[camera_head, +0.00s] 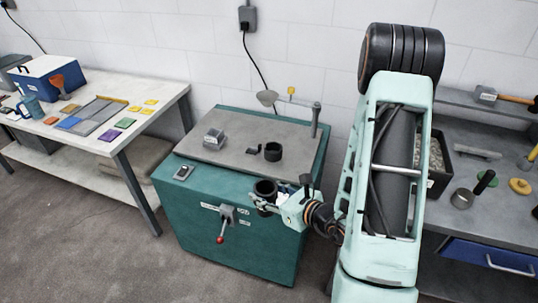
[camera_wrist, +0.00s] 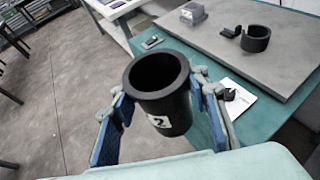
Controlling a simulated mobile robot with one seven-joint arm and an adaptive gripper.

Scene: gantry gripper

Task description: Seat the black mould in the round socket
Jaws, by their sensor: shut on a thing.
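The black mould (camera_head: 265,188) is an open-topped, tapered cup with a white label reading 2. It fills the middle of the wrist view (camera_wrist: 160,95), roughly upright. My gripper (camera_head: 268,203) is shut on it, with blue-padded fingers on either side in the wrist view (camera_wrist: 160,112). It holds the mould by the front edge of the teal cabinet. The round socket appears to be the short black ring (camera_head: 273,152) on the grey top, apart from the mould. It also shows in the wrist view (camera_wrist: 256,39), at upper right. The ring's inside is partly hidden.
The teal cabinet (camera_head: 226,215) has a grey top (camera_head: 225,150) bearing a small grey block (camera_head: 214,138), a flat black piece (camera_head: 253,150) and a post with a swing arm (camera_head: 315,119). A red-knobbed lever (camera_head: 221,238) sticks out in front. Tables flank it.

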